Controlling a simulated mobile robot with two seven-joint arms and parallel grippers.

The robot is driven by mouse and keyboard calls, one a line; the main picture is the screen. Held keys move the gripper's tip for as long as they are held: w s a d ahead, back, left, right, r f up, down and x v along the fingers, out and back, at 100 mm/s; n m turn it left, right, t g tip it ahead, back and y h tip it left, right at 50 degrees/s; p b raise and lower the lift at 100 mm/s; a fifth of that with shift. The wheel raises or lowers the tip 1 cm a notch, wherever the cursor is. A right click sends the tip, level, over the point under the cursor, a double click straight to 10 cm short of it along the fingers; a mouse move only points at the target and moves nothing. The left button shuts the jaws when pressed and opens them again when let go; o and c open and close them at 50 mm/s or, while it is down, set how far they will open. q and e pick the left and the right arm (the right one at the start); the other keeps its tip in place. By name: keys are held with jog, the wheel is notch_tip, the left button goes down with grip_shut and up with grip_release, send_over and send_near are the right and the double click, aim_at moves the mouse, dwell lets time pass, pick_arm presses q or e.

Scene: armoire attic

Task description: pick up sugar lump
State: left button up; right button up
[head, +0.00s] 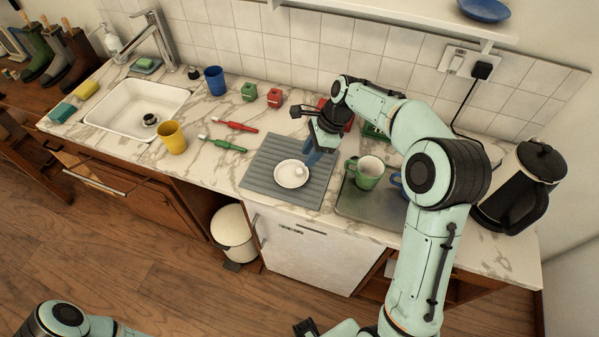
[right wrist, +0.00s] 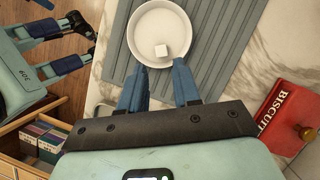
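The sugar lump is a small white cube (head: 298,171) in a shallow white dish (head: 284,180). In the right wrist view the lump (right wrist: 161,50) lies on the dish floor, below its middle. The dish (right wrist: 142,24) rests on a grey ridged mat (head: 257,185). My right gripper (head: 312,157) is at the dish's far right side in the head view. In its wrist view the blue fingers (right wrist: 159,70) are apart and empty, with the lump just beyond their tips.
A green mug (head: 369,172) stands right of the mat, with a black-and-cream coffee press (head: 521,185) farther right. A red biscuit tin (right wrist: 287,118) is near my right gripper. Green (head: 224,145) and red (head: 234,125) brushes lie left of the mat, near a yellow cup (head: 172,138).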

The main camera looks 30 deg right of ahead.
aim_at(298, 171)
jog(key=x, duration=0.6)
jog(key=shift+w+a+f, duration=0.1)
jog(key=shift+a+f, duration=0.1)
jog(key=shift+f, duration=0.15)
grip_shut()
